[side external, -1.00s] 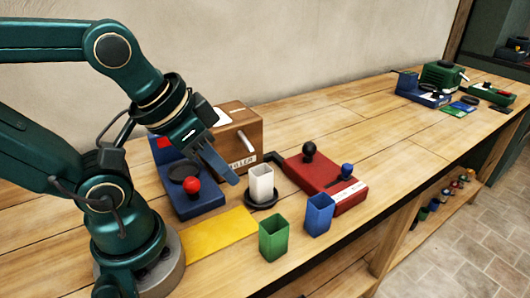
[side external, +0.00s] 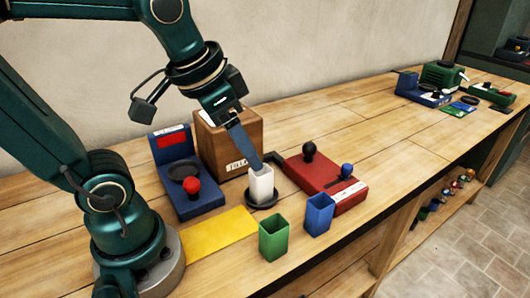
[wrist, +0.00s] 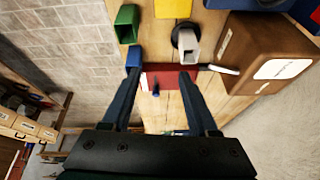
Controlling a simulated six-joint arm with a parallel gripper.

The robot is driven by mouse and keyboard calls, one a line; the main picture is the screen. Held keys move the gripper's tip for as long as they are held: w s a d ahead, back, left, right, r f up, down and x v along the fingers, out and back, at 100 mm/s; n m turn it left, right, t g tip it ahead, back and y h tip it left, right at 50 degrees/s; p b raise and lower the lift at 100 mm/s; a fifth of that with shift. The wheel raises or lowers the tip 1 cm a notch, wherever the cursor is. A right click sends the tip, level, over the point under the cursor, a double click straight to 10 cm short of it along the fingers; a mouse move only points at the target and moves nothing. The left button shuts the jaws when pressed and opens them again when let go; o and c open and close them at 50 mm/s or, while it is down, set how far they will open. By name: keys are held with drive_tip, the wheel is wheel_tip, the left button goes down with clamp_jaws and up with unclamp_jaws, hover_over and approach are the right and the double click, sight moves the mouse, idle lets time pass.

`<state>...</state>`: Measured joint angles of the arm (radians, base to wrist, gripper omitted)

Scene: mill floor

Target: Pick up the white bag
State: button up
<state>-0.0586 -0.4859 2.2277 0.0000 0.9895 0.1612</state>
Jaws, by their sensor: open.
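The white bag (side external: 262,187) is a small open-topped upright pouch standing on a round black base (side external: 271,203) on the bench. It also shows in the wrist view (wrist: 187,46), above and right of the fingertips. My gripper (side external: 257,163) points down close to the bag's top; in the side view a fingertip overlaps its upper rim, and I cannot tell whether they touch. In the wrist view my gripper (wrist: 160,74) has its two fingers spread with nothing between them; the bag is not between the fingers there.
A brown filler box (side external: 228,143) stands just behind the bag, with a blue scale-like device (side external: 181,202) to its left. A red device (side external: 325,183) is at right. Green (side external: 273,240) and blue (side external: 319,214) pouches stand in front, beside a yellow mat (side external: 218,234).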

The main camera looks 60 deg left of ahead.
drive_tip(key=w+a+f+g, duration=0.2)
drive_tip(key=w+a, duration=0.1)
drive_tip(key=w, duration=0.2)
drive_tip(key=n+g, duration=0.1)
drive_tip(key=g, duration=0.1)
hover_over(261, 171)
drive_tip(key=f, duration=0.5)
drive_tip(key=shift+w+f, duration=0.1)
drive_tip(key=shift+w, duration=0.15)
drive_tip(key=shift+s+a+f+g, duration=0.15)
drive_tip(key=shift+f+g, duration=0.25)
drive_tip(key=shift+f, duration=2.6)
clamp_jaws()
